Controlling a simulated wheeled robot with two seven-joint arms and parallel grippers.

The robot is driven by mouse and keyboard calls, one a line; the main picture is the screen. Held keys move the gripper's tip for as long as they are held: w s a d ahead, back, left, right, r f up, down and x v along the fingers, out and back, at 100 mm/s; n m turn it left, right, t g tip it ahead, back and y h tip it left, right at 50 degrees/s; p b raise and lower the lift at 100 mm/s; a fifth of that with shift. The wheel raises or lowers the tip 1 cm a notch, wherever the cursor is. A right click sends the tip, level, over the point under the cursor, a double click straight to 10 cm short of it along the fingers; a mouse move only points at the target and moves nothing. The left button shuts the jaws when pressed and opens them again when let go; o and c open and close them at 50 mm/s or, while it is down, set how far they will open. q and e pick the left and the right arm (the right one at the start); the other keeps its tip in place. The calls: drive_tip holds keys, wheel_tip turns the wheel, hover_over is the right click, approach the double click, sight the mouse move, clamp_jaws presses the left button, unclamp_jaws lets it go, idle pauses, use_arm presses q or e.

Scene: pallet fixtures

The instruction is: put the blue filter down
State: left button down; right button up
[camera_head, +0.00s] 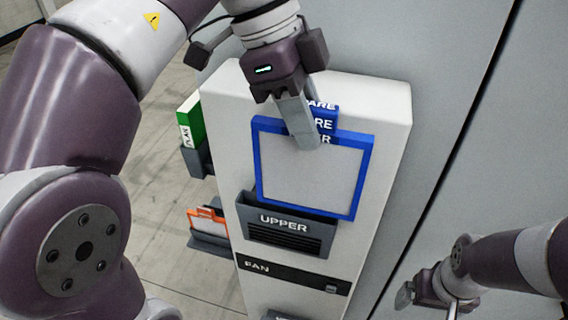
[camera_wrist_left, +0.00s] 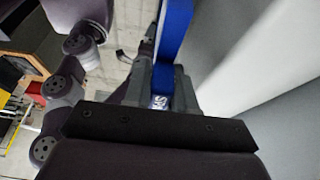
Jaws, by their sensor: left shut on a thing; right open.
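The blue filter (camera_head: 365,178) is a pale panel in a blue frame with a lettered blue tab at its top. My left gripper (camera_head: 298,128) is shut on its top edge, by the tab. The filter hangs in front of the white cabinet, over the dark grey UPPER pocket (camera_head: 287,237). Its lower blue edge shows above the UPPER lettering; I cannot tell if it touches the pocket. In the left wrist view the filter (camera_wrist_left: 174,32) is edge-on between the fingers (camera_wrist_left: 162,85). My right gripper (camera_head: 428,292) is open and empty at the lower right.
The white cabinet (camera_head: 385,112) bears a black FAN strip (camera_head: 290,275) under the pocket. On its left side are a green item (camera_head: 190,122) and an orange-framed item (camera_head: 207,222) in grey holders. A grey wall (camera_head: 440,60) stands behind.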

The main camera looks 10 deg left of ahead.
sight(278, 120)
use_arm(q)
drive_tip(key=a, duration=0.1)
drive_tip(key=a+f, duration=0.1)
drive_tip(key=a, duration=0.1)
drive_tip(key=shift+w+a+f, duration=0.15)
drive_tip(key=shift+w+f, duration=0.05)
drive_tip(key=shift+f, duration=0.15)
wheel_tip(278, 120, down, 4)
drive_tip(key=shift+r+p, duration=0.1)
drive_tip(key=shift+p, duration=0.3)
drive_tip(key=shift+f, duration=0.3)
